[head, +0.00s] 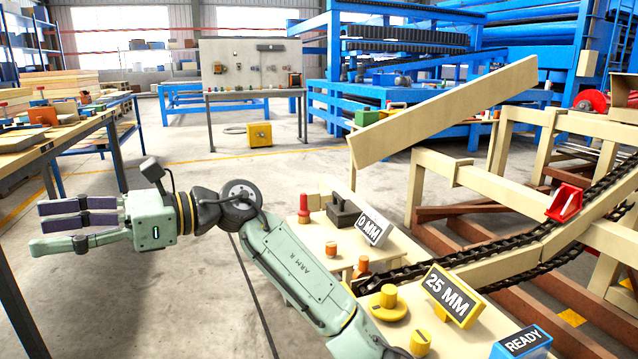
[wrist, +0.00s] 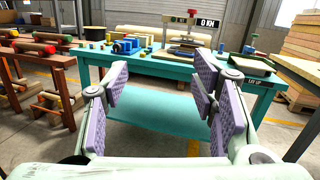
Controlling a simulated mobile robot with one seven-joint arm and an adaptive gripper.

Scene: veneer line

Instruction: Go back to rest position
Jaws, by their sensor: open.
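My gripper (head: 72,226) is at the left in the head view, on my pale green arm, stretched out to the left over bare floor. Its purple-padded fingers are spread apart and nothing is between them. In the wrist view my gripper (wrist: 158,108) also shows open and empty. A teal table (wrist: 150,68) stands beyond the fingertips, apart from them. It bears several small coloured blocks and a press with a "0 KN" sign (wrist: 209,22).
A workbench (head: 60,140) stands at the left. A conveyor with a black chain (head: 560,235), a "25 MM" sign (head: 449,295) and a "READY" sign (head: 521,341) fill the right. A yellow box (head: 259,134) lies on the floor behind. Wooden racks (wrist: 40,85) stand left in the wrist view.

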